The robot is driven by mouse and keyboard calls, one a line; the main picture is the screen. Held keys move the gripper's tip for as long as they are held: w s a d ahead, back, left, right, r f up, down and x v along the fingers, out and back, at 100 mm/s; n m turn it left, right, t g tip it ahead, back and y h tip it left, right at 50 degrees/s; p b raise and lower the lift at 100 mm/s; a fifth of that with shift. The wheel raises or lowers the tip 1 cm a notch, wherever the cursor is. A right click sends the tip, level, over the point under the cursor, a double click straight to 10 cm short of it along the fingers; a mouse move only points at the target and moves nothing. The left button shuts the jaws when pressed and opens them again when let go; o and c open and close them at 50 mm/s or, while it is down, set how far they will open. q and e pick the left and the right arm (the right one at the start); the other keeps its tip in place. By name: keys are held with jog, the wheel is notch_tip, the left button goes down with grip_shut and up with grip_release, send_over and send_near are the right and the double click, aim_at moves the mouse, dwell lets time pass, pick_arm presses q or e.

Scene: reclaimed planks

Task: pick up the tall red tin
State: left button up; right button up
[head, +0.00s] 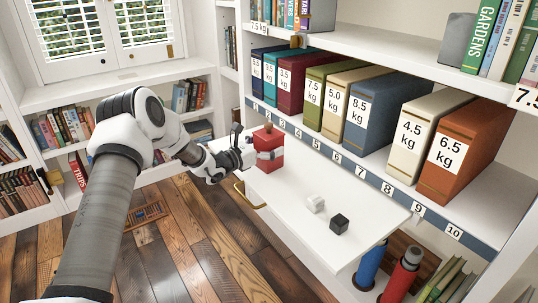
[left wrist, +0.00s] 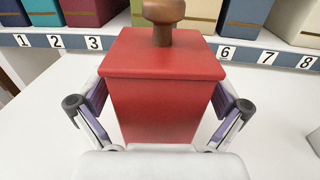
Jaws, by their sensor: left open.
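The red tin (head: 269,158), with a flat lid and a brown knob, stands upright on the white pull-out shelf (head: 300,220), near its far left corner. My left gripper (head: 256,152) is at the tin. In the left wrist view the red tin (left wrist: 160,105) fills the middle, between the two fingers of my open left gripper (left wrist: 159,104). One finger is on each side; I cannot tell whether they touch it. The tin's lower end is hidden by the white palm. My right gripper is not in view.
A white cube (head: 316,204) and a black cube (head: 339,224) lie on the pull-out shelf to the right. Behind it, a bookcase shelf with a numbered edge holds several box files labelled by weight, including a blue one (head: 385,112). The shelf between tin and cubes is clear.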

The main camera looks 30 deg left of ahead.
pick_arm(q)
jog(key=c, duration=1.6)
jog(key=shift+c, duration=1.3)
jog(key=shift+r, duration=0.15)
